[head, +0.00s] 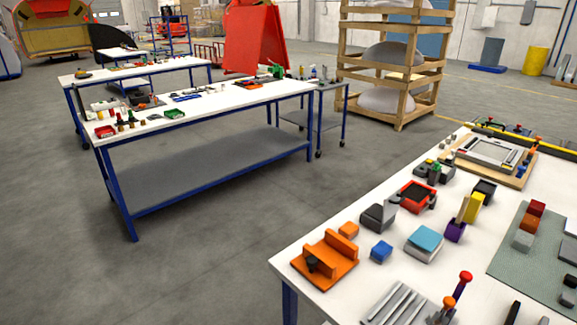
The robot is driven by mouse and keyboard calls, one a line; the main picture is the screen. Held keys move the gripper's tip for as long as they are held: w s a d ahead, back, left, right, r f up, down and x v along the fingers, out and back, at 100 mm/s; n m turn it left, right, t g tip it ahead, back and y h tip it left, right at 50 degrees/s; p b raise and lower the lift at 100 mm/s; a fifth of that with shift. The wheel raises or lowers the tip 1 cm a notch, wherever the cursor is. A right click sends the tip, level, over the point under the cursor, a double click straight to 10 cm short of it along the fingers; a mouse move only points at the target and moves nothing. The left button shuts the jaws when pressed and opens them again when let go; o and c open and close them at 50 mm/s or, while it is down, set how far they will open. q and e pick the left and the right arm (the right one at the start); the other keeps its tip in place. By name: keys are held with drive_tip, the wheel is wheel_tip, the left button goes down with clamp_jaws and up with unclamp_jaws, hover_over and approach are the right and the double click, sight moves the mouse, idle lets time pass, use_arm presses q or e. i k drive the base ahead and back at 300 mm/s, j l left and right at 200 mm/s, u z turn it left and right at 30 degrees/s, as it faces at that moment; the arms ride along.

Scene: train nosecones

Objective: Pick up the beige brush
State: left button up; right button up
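I cannot pick out a beige brush with certainty. A narrow beige upright piece (463,209) stands at a purple block (455,231) on the white table (310,228) at the right. It is too small to tell whether it is a brush. Neither of my grippers shows in this view.
The near table also holds an orange fixture (338,253), a blue cube (381,251), a red tray (418,194), a teal-topped block (425,240) and a green mat (530,270). Another workbench (215,108) with small parts stands at the left. Grey floor (215,245) lies open between them.

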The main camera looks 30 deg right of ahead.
sight(457, 222)
drive_tip(key=i+j+u, duration=0.3)
drive_tip(key=i, duration=0.5)
drive_tip(key=i+l+u, duration=0.1)
drive_tip(key=i+u, duration=0.15)
drive_tip(key=i, duration=0.55)
drive_tip(key=i+l+z, duration=0.2)
drive_tip(key=i+z, duration=0.7)
drive_tip(key=i+j+z, duration=0.1)
drive_tip(key=i+z, duration=0.35)
drive_tip(key=i+j+z, duration=0.25)
drive_tip(key=z, duration=0.25)
drive_tip(key=i+l+z, duration=0.25)
drive_tip(key=i+z, duration=0.55)
drive_tip(key=i, duration=0.2)
drive_tip(key=i+z, duration=0.4)
drive_tip(key=i+j+z, duration=0.35)
drive_tip(key=i, duration=0.25)
drive_tip(key=i+z, duration=0.2)
drive_tip(key=z, duration=0.2)
drive_tip(key=i+z, duration=0.2)
drive_tip(key=z, duration=0.2)
drive_tip(key=i+j+z, duration=0.1)
drive_tip(key=z, duration=0.3)
drive_tip(key=i+j+z, duration=0.15)
drive_tip(key=z, duration=0.25)
drive_tip(key=i, duration=0.1)
